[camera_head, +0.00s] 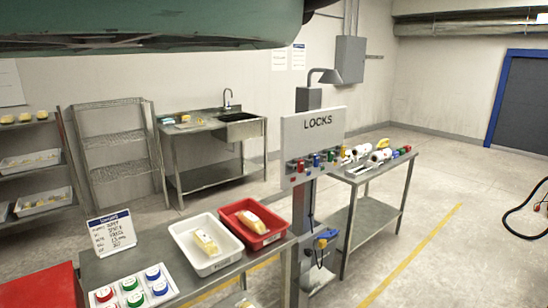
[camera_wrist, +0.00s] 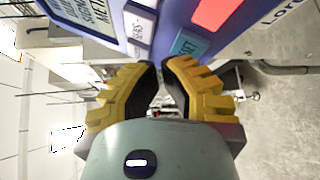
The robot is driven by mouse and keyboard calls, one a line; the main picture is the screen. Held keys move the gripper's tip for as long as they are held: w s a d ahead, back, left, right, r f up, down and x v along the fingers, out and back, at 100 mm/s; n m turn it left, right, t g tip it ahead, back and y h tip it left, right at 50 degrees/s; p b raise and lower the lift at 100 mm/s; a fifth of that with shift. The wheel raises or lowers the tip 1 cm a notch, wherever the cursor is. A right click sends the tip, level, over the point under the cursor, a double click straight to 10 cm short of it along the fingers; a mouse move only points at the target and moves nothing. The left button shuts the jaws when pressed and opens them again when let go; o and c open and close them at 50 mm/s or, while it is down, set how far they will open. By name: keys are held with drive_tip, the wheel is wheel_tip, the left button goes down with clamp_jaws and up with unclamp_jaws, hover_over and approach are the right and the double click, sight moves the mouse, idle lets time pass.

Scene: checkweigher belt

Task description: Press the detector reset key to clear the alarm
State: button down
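In the wrist view a detector panel with a blue-violet frame (camera_wrist: 177,22) crosses the top of the picture, turned on its side. A teal key (camera_wrist: 187,46) on it bears letters that read like "SET", partly covered by my right finger. A plain red patch (camera_wrist: 217,12) is beside it, cut by the top edge. A pale labelled key (camera_wrist: 140,27) is to the left. My gripper (camera_wrist: 160,63) has stepped yellow fingers, their tips drawn together with nothing held. The tips point at the panel just below the teal key; contact cannot be told. The head view does not show the panel.
In the head view a "LOCKS" board (camera_head: 318,126) stands on a post between steel tables. A white tray (camera_head: 184,235) and a red tray (camera_head: 228,211) each hold a pack. Round coloured items (camera_head: 131,299) sit in front. Open floor (camera_head: 430,215) lies to the right.

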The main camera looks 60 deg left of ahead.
drive_tip(key=shift+d+f+b, duration=0.15)
drive_tip(key=shift+d+b, duration=0.15)
idle(0.6)
drive_tip(key=shift+a, duration=0.1)
drive_tip(key=shift+a+r+p, duration=0.4)
drive_tip(key=shift+a+p, duration=0.1)
drive_tip(key=shift+a, duration=0.1)
drive_tip(key=shift+a, duration=0.1)
drive_tip(key=a+r+p, duration=0.1)
drive_tip(key=a+p, duration=0.1)
drive_tip(key=a, duration=0.1)
drive_tip(key=a+r+p, duration=0.1)
drive_tip(key=a, duration=0.1)
drive_tip(key=shift+s+a+r, duration=0.1)
drive_tip(key=shift+s+r, duration=0.15)
drive_tip(key=shift+r, duration=0.1)
idle(0.4)
